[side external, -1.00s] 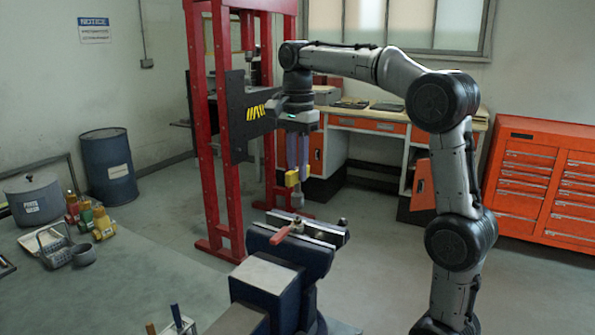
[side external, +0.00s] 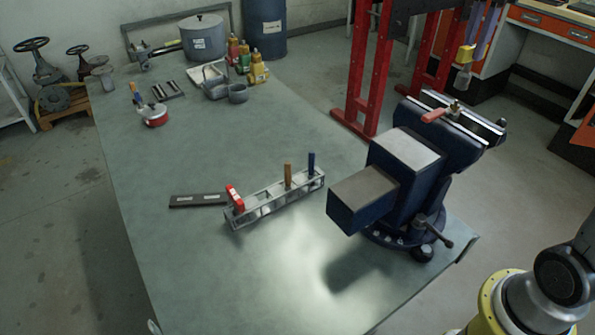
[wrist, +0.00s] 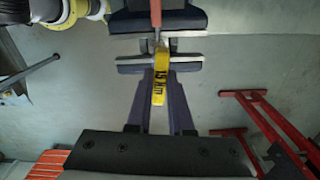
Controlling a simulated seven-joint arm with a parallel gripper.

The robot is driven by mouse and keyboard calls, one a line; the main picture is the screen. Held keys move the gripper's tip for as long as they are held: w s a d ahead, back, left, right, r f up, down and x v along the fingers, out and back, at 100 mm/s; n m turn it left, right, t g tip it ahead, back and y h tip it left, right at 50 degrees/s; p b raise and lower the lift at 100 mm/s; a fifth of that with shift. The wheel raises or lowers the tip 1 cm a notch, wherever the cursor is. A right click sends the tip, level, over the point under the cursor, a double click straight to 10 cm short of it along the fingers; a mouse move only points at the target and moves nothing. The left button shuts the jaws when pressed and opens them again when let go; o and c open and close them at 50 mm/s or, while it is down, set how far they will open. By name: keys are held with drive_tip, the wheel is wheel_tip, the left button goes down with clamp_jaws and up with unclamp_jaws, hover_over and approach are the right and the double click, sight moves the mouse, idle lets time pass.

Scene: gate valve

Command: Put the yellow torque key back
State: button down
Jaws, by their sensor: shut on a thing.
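The yellow torque key (side external: 465,56) is in my gripper (side external: 478,42), with its grey lower end pointing down above the vise. In the wrist view my gripper (wrist: 160,100) is shut on the yellow key (wrist: 160,86), which has black "15 Nm" lettering. Below it, a small valve with a red handle (side external: 434,116) sits at the vise jaws; a gap shows between key and valve. A stretch between red and orange-brown stands empty.
The blue vise (side external: 400,165) stands between my gripper and the rack. A dark flat plate (side external: 198,200) lies left of the rack.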

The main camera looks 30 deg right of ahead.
drive_tip(key=w+a+f+n, duration=0.3)
drive_tip(key=w+a+f, duration=0.1)
drive_tip(key=w+a, duration=0.4)
drive_tip(key=w+a+f+n, duration=0.3)
drive_tip(key=w+a, duration=0.3)
drive_tip(key=w, duration=0.4)
drive_tip(key=w+a+f+n, duration=0.1)
drive_tip(key=a+f+n, duration=0.1)
drive_tip(key=a+f, duration=0.7)
drive_tip(key=w+a+f+n, duration=0.15)
drive_tip(key=a+f, duration=0.25)
drive_tip(key=a, duration=0.8)
drive_tip(key=shift+n, duration=0.55)
drive_tip(key=shift+s+a+f, duration=0.2)
drive_tip(key=shift+f, duration=1.55)
drive_tip(key=shift+s+a+f, duration=0.2)
drive_tip(key=shift+s+f, duration=0.05)
drive_tip(key=shift+f, duration=1.55)
drive_tip(key=shift+s+a+f, duration=0.2)
drive_tip(key=shift+f, duration=1.55)
drive_tip(key=shift+f, duration=0.15)
drive_tip(key=c, duration=0.8)
unclamp_jaws()
